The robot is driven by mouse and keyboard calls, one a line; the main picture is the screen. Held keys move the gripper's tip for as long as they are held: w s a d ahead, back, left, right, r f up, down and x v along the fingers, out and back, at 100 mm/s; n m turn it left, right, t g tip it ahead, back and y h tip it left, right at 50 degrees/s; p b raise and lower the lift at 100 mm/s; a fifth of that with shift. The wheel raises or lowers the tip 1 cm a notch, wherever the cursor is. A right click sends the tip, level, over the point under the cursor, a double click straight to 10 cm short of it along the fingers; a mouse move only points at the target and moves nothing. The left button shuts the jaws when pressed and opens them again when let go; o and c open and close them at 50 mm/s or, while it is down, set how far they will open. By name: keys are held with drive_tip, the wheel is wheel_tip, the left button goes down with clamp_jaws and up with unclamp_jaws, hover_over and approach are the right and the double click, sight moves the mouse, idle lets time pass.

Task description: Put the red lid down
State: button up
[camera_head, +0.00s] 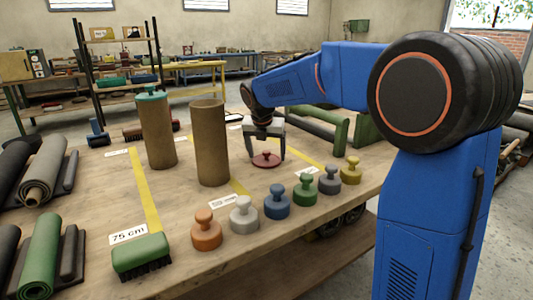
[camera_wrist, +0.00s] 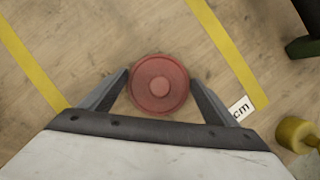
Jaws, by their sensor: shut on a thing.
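The red lid (camera_head: 266,159) is a flat disc with a round knob. My gripper (camera_head: 267,153) is shut on it and points down over the wooden table (camera_head: 180,262). In the wrist view the red lid (camera_wrist: 159,85) shows between the two fingers of my gripper (camera_wrist: 159,88), with its knob facing the camera. It is close above the table or on it; I cannot tell which. It is between two yellow strips, one (camera_wrist: 30,60) at left and one (camera_wrist: 228,55) at right.
Two brown tubes stand left of my gripper: a bare-topped one (camera_head: 212,145) and a green-lidded one (camera_head: 157,130). Several knobbed lids, such as an orange one (camera_head: 206,232) and a blue one (camera_head: 277,203), line the front edge. A green brush (camera_head: 140,252) lies at front left.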

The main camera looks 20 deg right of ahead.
drive_tip(key=shift+f, duration=0.15)
drive_tip(key=o, duration=1)
drive_tip(key=v, duration=1.2)
